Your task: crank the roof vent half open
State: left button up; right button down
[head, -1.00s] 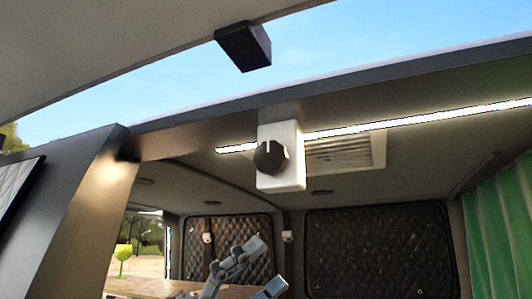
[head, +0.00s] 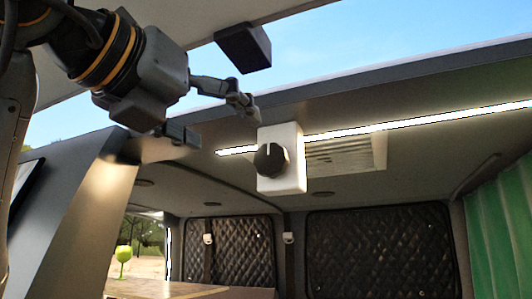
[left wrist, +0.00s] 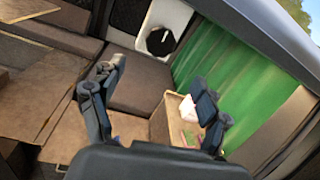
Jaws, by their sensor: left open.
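The black round knob (head: 270,160) with a pale pointer line sits on a white box (head: 291,158) under the roof edge. The pointer line points roughly up. The slatted white roof vent (head: 345,152) is in the ceiling behind the box, partly hidden by it. My left gripper (head: 222,121) is open and empty, up and left of the knob, apart from it. In the left wrist view the knob (left wrist: 160,41) shows at the top, beyond my two spread fingers (left wrist: 158,80), on its white box (left wrist: 172,18).
A lit strip (head: 420,122) runs along the roof edge. A black block (head: 243,49) hangs from the raised tailgate above the gripper. A grey pillar (head: 85,215) stands at left, a green curtain (head: 502,225) at right. The space below the knob looks clear.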

aim_at(268, 159)
pick_arm(q)
jog(key=p+x, duration=0.5)
jog(key=x, duration=0.6)
jog(key=shift+w+d, duration=0.25)
jog(key=shift+p+x, duration=0.3)
jog(key=shift+x, duration=0.5)
jog(key=shift+f, duration=0.1)
jog(key=shift+c, duration=0.3)
jog(key=c, duration=1.1)
